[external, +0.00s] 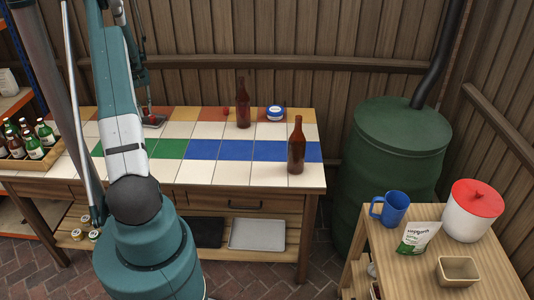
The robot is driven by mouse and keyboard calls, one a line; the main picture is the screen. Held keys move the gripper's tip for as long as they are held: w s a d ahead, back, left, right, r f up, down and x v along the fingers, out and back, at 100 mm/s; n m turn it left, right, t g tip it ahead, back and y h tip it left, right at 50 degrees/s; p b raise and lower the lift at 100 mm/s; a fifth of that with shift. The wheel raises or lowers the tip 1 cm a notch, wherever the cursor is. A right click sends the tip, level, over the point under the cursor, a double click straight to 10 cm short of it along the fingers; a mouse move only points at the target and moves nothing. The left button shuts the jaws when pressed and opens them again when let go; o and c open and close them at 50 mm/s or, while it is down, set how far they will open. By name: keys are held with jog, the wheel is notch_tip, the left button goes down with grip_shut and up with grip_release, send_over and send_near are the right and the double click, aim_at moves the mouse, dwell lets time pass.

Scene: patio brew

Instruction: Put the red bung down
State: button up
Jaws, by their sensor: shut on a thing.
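My gripper (150,117) is low over the back left of the tiled table, partly behind my own arm. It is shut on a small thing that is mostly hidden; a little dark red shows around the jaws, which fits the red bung. I cannot tell whether that thing touches the tiles (202,149). A separate small red round thing (225,111) lies on the back row of tiles, right of my gripper.
Brown bottles stand at the back (243,103) and front right (296,146). A blue-and-white tub (275,113) is near the back edge. White tiles between are clear. A side cart (404,272) stands right.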

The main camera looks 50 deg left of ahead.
jog(key=shift+f, duration=1.3)
jog(key=shift+f, duration=0.1)
jog(key=o, duration=0.8)
jog(key=shift+c, duration=0.2)
jog(key=r, duration=0.4)
jog(key=a+r+p, duration=0.1)
jog(key=r, duration=0.7)
jog(key=shift+w+a+r, duration=0.1)
jog(key=shift+w+a, duration=0.1)
jog(key=shift+a, duration=0.05)
